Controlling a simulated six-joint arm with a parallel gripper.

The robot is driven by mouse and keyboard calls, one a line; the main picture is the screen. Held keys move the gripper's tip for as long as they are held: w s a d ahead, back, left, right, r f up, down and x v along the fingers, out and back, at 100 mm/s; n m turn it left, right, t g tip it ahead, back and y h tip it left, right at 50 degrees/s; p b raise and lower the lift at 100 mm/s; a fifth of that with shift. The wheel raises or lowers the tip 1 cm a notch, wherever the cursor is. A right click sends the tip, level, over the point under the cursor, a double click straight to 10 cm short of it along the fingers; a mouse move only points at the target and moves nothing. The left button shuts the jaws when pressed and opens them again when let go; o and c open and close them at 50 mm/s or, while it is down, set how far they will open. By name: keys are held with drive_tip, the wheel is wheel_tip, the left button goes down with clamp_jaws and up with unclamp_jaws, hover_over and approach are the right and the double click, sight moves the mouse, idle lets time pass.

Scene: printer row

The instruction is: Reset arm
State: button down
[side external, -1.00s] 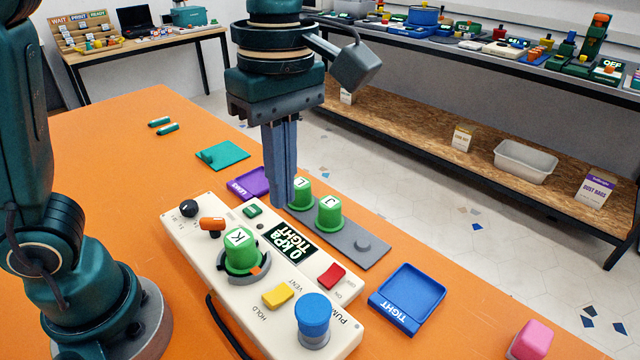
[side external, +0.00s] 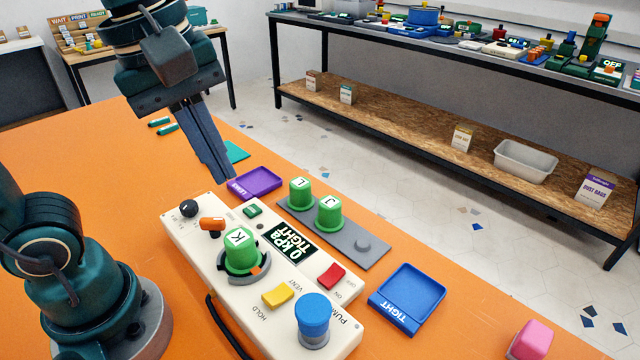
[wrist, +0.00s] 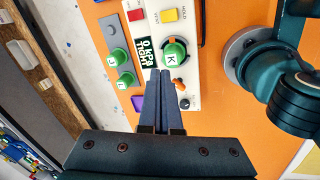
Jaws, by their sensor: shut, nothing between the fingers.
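My gripper (side external: 220,174) is shut and empty. In the wrist view the closed fingers (wrist: 163,74) point toward the panel. The panel carries a green K cap (side external: 240,246) in a grey ring, an orange lever (side external: 212,225), a yellow switch (side external: 277,296), a red switch (side external: 331,277), a blue pump knob (side external: 313,312) and a display reading "0 kPa TIGHT" (side external: 290,241). Green caps L (side external: 300,194) and J (side external: 329,214) stand on a grey strip (side external: 372,248).
A purple tray (side external: 257,183) and an empty blue "TIGHT" tray (side external: 408,294) lie beside the panel. A pink block (side external: 532,341) is at the front right. A teal plate (side external: 237,151) is partly hidden behind the fingers.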

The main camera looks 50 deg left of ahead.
wheel_tip(320, 180, down, 6)
drive_tip(key=s+a+m+t, duration=0.1)
drive_tip(key=a+m+t, duration=0.1)
drive_tip(key=m, duration=1.2)
drive_tip(key=shift+s+a+r+m+t, duration=0.15)
drive_tip(key=shift+s+m+t, duration=0.15)
drive_tip(key=shift+s+t, duration=0.15)
idle(0.7)
